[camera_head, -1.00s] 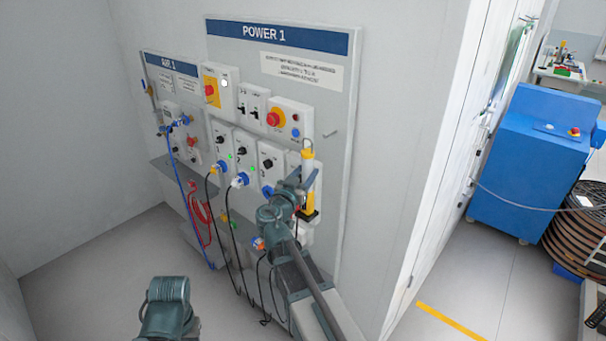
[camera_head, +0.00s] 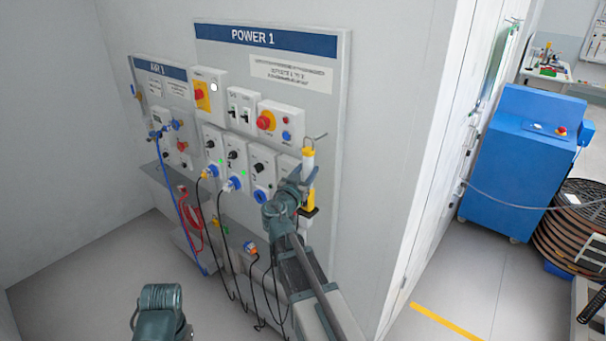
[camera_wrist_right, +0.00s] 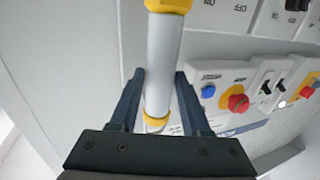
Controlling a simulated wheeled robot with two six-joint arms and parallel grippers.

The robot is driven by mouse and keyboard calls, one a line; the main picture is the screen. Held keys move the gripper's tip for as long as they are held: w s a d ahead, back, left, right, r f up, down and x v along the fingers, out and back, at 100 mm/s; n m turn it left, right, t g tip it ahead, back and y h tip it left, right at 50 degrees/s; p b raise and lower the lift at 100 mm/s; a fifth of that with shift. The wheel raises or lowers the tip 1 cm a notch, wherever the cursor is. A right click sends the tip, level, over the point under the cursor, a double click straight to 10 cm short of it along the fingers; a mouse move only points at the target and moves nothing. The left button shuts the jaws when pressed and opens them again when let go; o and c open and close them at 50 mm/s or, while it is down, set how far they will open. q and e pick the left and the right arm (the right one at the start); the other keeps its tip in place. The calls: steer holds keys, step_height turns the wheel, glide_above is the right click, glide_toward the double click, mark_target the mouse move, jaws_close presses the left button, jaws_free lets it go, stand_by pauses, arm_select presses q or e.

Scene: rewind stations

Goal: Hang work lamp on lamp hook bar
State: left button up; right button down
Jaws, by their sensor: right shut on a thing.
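The work lamp (camera_head: 309,158) is a slim upright tube with yellow ends, in front of the right edge of the POWER 1 panel. My right gripper (camera_head: 303,182) is shut around its tube. The right wrist view shows the pale lamp tube (camera_wrist_right: 164,62) between the two dark fingers (camera_wrist_right: 158,103). The thin metal hook of the lamp hook bar (camera_head: 321,136) sticks out of the panel just above the lamp's top. Whether lamp and hook touch I cannot tell. Of my left arm only a teal joint shows at the bottom; its gripper is out of view.
The POWER 1 panel (camera_head: 268,72) carries switches, sockets and a red stop button (camera_head: 265,121) left of the lamp. Black cables hang below it. The AIR 1 panel (camera_head: 161,95) has blue and red hoses. A blue machine (camera_head: 515,165) stands at the right.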

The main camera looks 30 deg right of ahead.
steer(key=shift+w+d+f+b, duration=0.2)
steer(key=shift+w+d, duration=0.1)
steer(key=shift+d, duration=0.45)
steer(key=shift+w+d+f+b, duration=0.2)
steer(key=shift+w+d, duration=0.15)
steer(key=shift+d, duration=0.4)
steer(key=shift+w+d+f+b, duration=0.2)
steer(key=shift+w+d, duration=0.1)
steer(key=shift+d, duration=0.45)
steer(key=shift+c, duration=1.4)
jaws_free()
steer(key=v, duration=1.3)
steer(key=shift+s+a, duration=0.25)
steer(key=shift+s, duration=0.05)
steer(key=shift+f, duration=0.1)
